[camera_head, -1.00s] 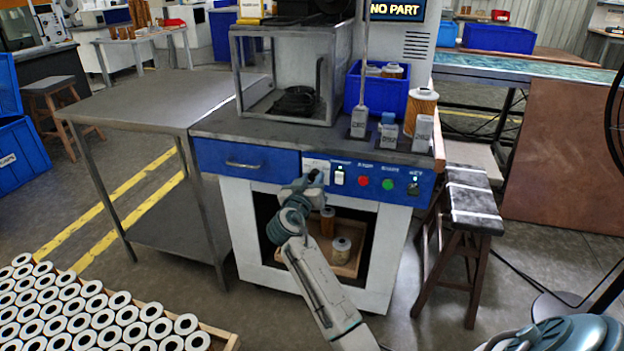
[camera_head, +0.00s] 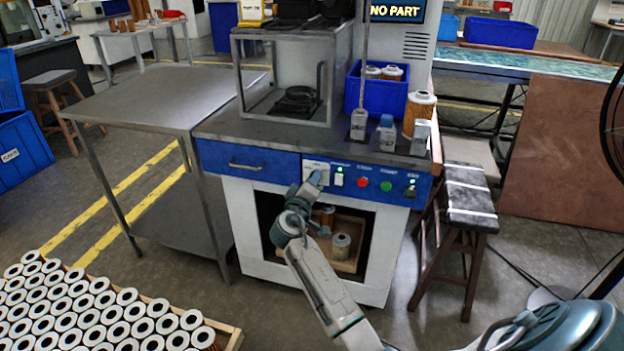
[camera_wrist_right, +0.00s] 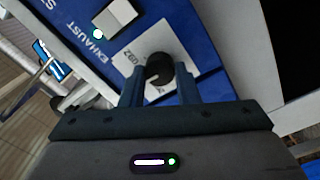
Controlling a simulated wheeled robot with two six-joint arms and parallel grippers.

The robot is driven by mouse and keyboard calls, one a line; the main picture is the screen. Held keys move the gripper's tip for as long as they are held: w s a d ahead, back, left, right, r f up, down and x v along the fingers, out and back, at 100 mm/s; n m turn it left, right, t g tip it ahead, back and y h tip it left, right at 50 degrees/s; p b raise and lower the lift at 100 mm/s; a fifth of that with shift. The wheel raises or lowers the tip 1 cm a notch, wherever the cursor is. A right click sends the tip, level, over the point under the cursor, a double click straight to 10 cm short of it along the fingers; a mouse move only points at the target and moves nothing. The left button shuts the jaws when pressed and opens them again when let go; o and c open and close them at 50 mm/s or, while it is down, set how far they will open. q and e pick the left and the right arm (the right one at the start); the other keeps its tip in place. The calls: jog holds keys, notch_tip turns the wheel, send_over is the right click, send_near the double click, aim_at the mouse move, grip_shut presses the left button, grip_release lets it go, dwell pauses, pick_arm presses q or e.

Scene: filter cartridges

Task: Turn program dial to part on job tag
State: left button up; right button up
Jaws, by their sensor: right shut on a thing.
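The program dial (camera_wrist_right: 160,70) is a black knob on a white label plate (camera_wrist_right: 139,56) on the blue control panel (camera_head: 270,161). Lettering on the plate looks like "GB2" in the right wrist view; other marks are hidden. My right gripper (camera_wrist_right: 160,88) is shut on the dial, one finger on each side. In the head view my right gripper (camera_head: 316,180) covers the dial at the panel. The display (camera_head: 396,10) reads "NO PART". Grey blocks with small labels, one of them here (camera_head: 387,135), stand on the bench; I cannot read which is the job tag. My left gripper is not in view.
Right of the dial are a lit white switch (camera_head: 338,176), a red button (camera_head: 362,182) and a green button (camera_head: 386,186). A blue bin (camera_head: 374,97) and an orange filter cartridge (camera_head: 418,112) stand on the bench. A stool (camera_head: 467,195) stands at the right.

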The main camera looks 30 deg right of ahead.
jog(key=shift+n, duration=0.4)
jog(key=o, duration=1)
jog(key=shift+c, duration=0.2)
jog(key=shift+a, duration=0.1)
jog(key=v, duration=1)
jog(key=shift+s+a, duration=0.25)
jog(key=shift+s, duration=0.05)
